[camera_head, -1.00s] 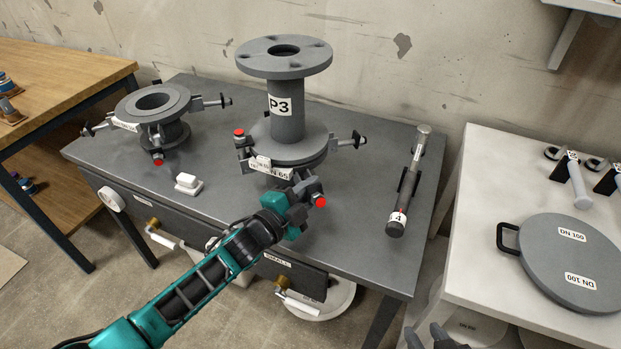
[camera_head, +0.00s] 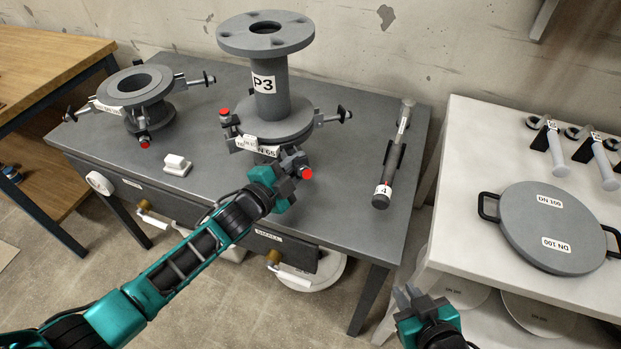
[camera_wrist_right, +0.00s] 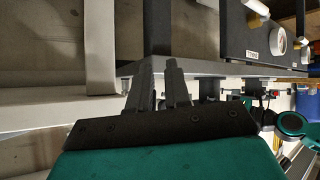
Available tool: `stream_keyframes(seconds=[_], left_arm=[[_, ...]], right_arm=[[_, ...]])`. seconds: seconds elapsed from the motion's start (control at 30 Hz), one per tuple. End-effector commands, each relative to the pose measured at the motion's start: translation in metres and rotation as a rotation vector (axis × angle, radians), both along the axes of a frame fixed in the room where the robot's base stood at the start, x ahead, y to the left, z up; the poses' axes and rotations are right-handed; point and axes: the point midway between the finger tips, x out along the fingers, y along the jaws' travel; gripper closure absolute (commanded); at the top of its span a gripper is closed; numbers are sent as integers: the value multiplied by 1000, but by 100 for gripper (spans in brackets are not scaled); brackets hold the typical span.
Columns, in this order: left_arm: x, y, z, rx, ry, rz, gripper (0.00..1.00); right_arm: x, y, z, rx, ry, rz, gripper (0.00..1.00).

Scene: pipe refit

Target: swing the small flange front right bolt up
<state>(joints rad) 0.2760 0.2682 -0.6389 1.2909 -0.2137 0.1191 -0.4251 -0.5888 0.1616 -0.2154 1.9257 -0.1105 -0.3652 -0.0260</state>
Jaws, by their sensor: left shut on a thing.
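The small flange (camera_head: 262,129) stands on the dark grey table with a pipe piece (camera_head: 270,82) marked P3 rising from it. Its front right bolt has a red end (camera_head: 306,174) and points outward toward the front right. My left gripper (camera_head: 291,176) is shut on this bolt; the jaws hide most of it. Another red-ended bolt (camera_head: 225,113) stands up at the flange's left, and a dark-ended bolt (camera_head: 338,115) sticks out to the right. My right gripper (camera_head: 407,296) is empty, fingers slightly apart, in front of the white table; it also shows in its wrist view (camera_wrist_right: 160,85).
Another flange (camera_head: 138,92) with swing bolts stands at the left of the table. A small white block (camera_head: 176,165) lies between. A grey tool (camera_head: 396,155) marked 4 lies at the right. A DN 100 disc (camera_head: 553,225) lies on the white table (camera_head: 463,205).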

Motion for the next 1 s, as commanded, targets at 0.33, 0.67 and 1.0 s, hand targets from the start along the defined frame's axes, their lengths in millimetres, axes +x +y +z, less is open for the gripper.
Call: stream_keyframes(seconds=[0.33,0.67,1.0], left_arm=[[1,1,2,-1,-3,2,100],[1,1,2,-1,-3,2,100],[1,1,2,0,-4,2,100]], right_arm=[[36,45,8,-665,-177,421,100],[68,73,40,-1413,-467,673,100],[88,85,51,-2251,-823,744,100]])
